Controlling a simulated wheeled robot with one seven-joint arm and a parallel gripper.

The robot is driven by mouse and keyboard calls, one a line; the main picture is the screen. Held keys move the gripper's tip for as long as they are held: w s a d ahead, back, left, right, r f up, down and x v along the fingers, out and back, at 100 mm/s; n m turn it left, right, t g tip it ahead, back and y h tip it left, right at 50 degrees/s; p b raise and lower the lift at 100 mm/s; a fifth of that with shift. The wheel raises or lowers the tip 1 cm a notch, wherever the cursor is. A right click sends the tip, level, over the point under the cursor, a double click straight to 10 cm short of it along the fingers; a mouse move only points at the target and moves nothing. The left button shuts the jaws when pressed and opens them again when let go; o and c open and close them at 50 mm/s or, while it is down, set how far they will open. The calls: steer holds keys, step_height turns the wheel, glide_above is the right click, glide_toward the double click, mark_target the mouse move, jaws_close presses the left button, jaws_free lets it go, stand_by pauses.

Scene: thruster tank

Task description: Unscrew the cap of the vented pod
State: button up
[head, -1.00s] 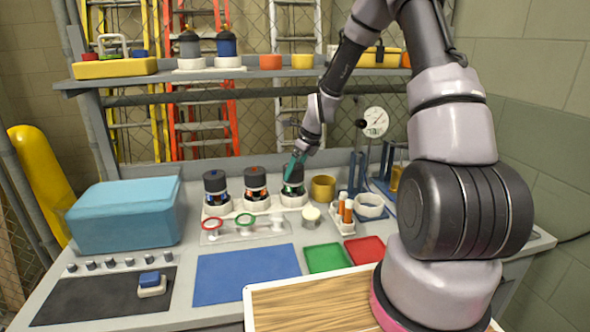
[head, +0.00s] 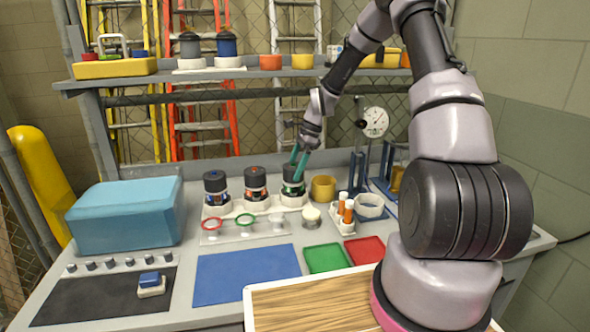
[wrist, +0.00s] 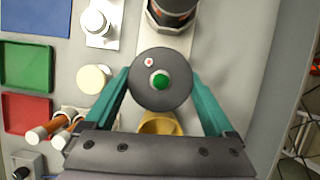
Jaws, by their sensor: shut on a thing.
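My gripper (wrist: 161,82) is shut on the dark round cap (wrist: 176,97) of the pod with green markings. One teal finger presses on each side of the cap. The cap has a green centre dot and a small red-and-white mark near its rim. In the head view the green-marked pod (head: 292,188) stands upright in a white holder, the rightmost of three pods. My gripper (head: 294,170) reaches it from above. The wrist view hides the pod's body beneath the cap. I cannot tell whether the cap has loosened.
The orange-marked pod (head: 256,183) and the blue-marked pod (head: 215,187) stand to the left. A yellow cup (head: 323,187) is close on the right. A rack with orange-and-white tubes (head: 347,213) is in front. The blue mat (head: 247,274), green tray (head: 326,258) and red tray (head: 364,250) are empty.

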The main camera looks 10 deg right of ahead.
mark_target(290, 166)
steer(key=shift+r, duration=2.55)
steer(key=shift+r, duration=0.1)
